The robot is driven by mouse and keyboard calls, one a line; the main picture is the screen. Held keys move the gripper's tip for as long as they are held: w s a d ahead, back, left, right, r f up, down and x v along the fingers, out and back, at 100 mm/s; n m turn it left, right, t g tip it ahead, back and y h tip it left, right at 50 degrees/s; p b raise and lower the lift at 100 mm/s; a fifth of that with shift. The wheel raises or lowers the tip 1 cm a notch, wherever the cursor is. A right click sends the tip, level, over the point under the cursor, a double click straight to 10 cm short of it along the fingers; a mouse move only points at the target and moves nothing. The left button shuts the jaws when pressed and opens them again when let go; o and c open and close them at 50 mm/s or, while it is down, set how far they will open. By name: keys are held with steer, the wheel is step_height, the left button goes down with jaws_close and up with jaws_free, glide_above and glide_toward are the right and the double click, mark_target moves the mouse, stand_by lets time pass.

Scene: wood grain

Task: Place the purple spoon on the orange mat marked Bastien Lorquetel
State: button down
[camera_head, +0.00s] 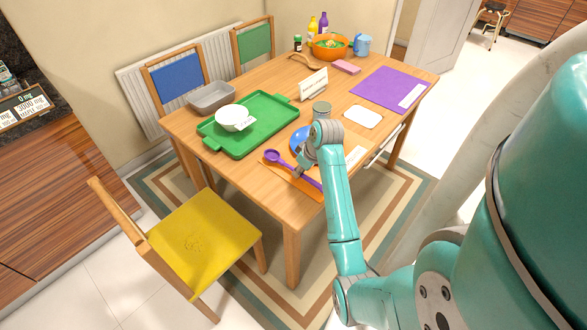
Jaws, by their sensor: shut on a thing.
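The purple spoon (273,156) is at the near edge of the table, its bowl to the left and its handle running down to the right. My gripper (299,173) is shut on the spoon's handle. The orange mat (305,188) lies below the spoon, and my arm covers much of it. I cannot tell whether the spoon touches the mat or is slightly above it. A white label (356,155) shows right of my arm; its writing is too small to read. A blue plate (297,138) is just behind my gripper, partly hidden.
A green tray (243,146) with a white bowl (232,114) is to the left. A grey can (321,109) stands behind my wrist. A purple mat (385,85) and a white card (363,117) lie to the right. A yellow chair (205,240) stands in front of the table.

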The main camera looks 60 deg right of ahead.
steer(key=shift+f, duration=0.45)
steer(key=shift+f, duration=0.1)
steer(key=c, duration=1.1)
jaws_free()
